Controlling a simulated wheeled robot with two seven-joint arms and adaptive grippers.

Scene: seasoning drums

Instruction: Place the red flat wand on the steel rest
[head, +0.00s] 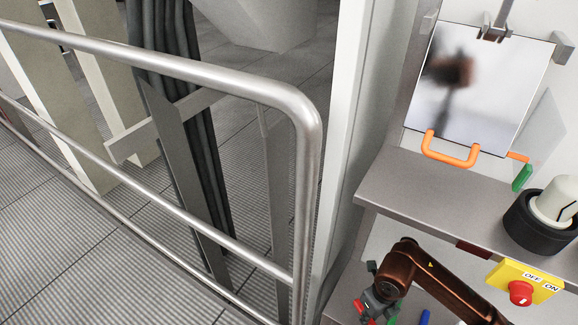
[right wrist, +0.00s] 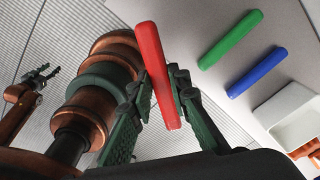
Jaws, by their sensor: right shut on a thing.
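The red flat wand (right wrist: 157,75) is between the fingers of my right gripper (right wrist: 156,105), which is shut on it. It sticks out past the fingertips in the right wrist view. In the head view my right gripper (head: 374,306) is low at the right, below the grey shelf, with a bit of the red wand (head: 361,307) showing. A second gripper, my left one (right wrist: 40,76), shows small at the left of the right wrist view; its jaw opening is unclear. I cannot make out the steel rest for certain in either view.
A green wand (right wrist: 231,39) and a blue wand (right wrist: 257,72) lie on a grey surface beside a white tray (right wrist: 291,113). The grey shelf (head: 440,205) holds a black ring (head: 536,234) with a white knob. A yellow switch box (head: 541,288) is below. A metal railing (head: 190,70) stands left.

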